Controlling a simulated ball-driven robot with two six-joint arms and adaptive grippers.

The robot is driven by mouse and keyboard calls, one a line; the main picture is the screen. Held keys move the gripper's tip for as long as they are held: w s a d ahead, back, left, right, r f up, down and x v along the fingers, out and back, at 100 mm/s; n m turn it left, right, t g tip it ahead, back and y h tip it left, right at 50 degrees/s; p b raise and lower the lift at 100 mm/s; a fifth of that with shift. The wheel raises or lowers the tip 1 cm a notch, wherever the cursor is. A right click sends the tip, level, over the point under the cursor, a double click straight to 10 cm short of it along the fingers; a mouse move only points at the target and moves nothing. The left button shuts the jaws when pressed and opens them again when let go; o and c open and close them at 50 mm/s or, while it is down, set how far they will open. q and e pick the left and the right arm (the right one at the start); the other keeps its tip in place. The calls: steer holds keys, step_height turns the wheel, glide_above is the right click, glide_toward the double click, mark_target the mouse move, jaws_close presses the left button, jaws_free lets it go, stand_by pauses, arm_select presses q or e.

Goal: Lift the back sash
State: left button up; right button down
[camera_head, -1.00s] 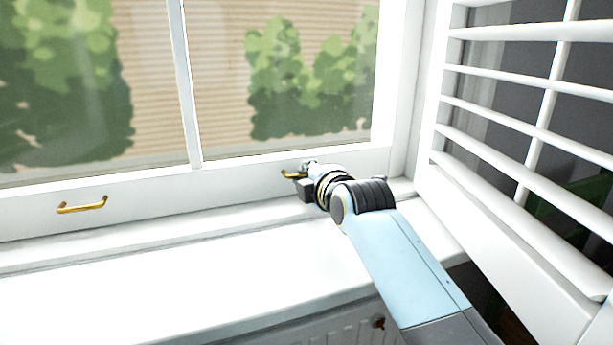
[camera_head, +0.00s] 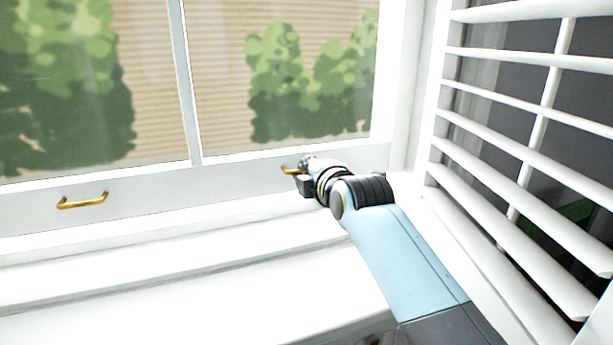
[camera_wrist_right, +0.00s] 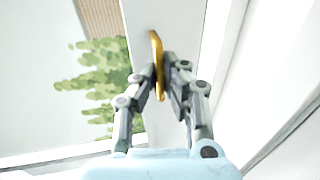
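The white window sash (camera_head: 235,188) spans the head view, with two panes above its bottom rail. Two brass handles are fixed to that rail. The left handle (camera_head: 83,201) is free. The right handle (camera_head: 290,170) is mostly hidden by my right gripper (camera_head: 299,173). In the right wrist view, the two fingers of my right gripper (camera_wrist_right: 163,88) are closed on either side of the brass handle (camera_wrist_right: 156,55). A white band shows between the rail and the stepped sill (camera_head: 200,295). My left gripper is not in view.
A white louvred shutter (camera_head: 520,140) stands at the right, close beside my right arm. The window's side frame (camera_head: 405,80) is just right of the gripper. The sill is clear. Bushes (camera_head: 300,85) and a striped wall show through the glass.

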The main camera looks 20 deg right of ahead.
mark_target(306, 139)
step_height(306, 139, up, 6)
steer(key=p, duration=0.4)
steer(key=c, duration=1.4)
jaws_free()
steer(key=shift+f, duration=0.25)
steer(key=shift+c, duration=0.2)
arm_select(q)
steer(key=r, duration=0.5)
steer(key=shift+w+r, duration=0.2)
arm_select(e)
steer(key=v, duration=1.2)
